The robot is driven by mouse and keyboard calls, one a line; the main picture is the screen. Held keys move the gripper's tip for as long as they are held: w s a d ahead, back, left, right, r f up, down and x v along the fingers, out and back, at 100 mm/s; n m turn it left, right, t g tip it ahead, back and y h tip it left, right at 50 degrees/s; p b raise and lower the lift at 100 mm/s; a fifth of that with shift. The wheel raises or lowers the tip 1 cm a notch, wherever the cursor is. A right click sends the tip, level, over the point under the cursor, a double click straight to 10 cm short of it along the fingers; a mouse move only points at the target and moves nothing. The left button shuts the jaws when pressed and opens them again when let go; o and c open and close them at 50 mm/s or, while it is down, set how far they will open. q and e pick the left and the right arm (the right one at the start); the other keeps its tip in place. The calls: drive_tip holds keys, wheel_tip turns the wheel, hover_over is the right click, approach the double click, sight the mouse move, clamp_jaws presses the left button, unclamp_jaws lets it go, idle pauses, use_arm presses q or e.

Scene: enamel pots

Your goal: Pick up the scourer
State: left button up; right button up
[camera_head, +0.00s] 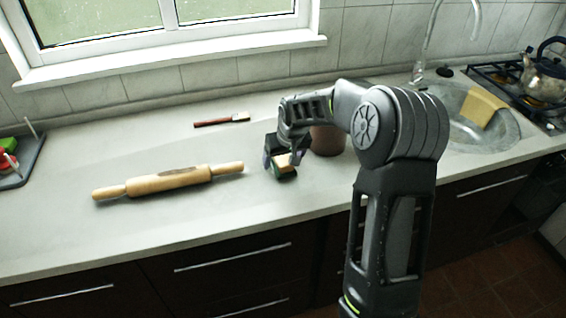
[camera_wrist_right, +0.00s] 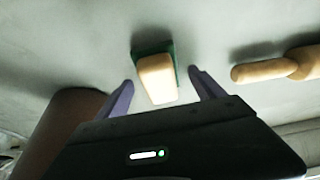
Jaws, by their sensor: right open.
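The scourer (camera_head: 285,173) is a small block with a cream part and a dark green layer, on the pale worktop just right of the rolling pin. In the right wrist view the scourer (camera_wrist_right: 156,72) shows between the two fingertips, with a gap on each side. My right gripper (camera_head: 282,160) is open and over the scourer, partly covering it in the head view. Its two fingers (camera_wrist_right: 161,80) stand apart in the wrist view. Whether either finger touches the scourer cannot be told for sure. My left gripper is not in view.
A wooden rolling pin (camera_head: 168,181) lies left of the scourer. A red-brown brush (camera_head: 221,120) lies behind. A brown pot (camera_head: 328,141) stands close to the right, partly hidden by my arm. Further right are the sink (camera_head: 459,133) with a yellow cloth (camera_head: 483,107) and a kettle (camera_head: 546,76).

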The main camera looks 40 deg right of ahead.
sight(283, 157)
idle(0.4)
drive_tip(key=c, duration=1.5)
drive_tip(key=shift+o, duration=0.2)
drive_tip(key=shift+r, duration=0.1)
wheel_tip(283, 157, up, 10)
drive_tip(key=shift+f+b, duration=0.1)
drive_tip(key=shift+b, duration=0.45)
drive_tip(key=o, duration=0.8)
drive_tip(key=c, duration=0.6)
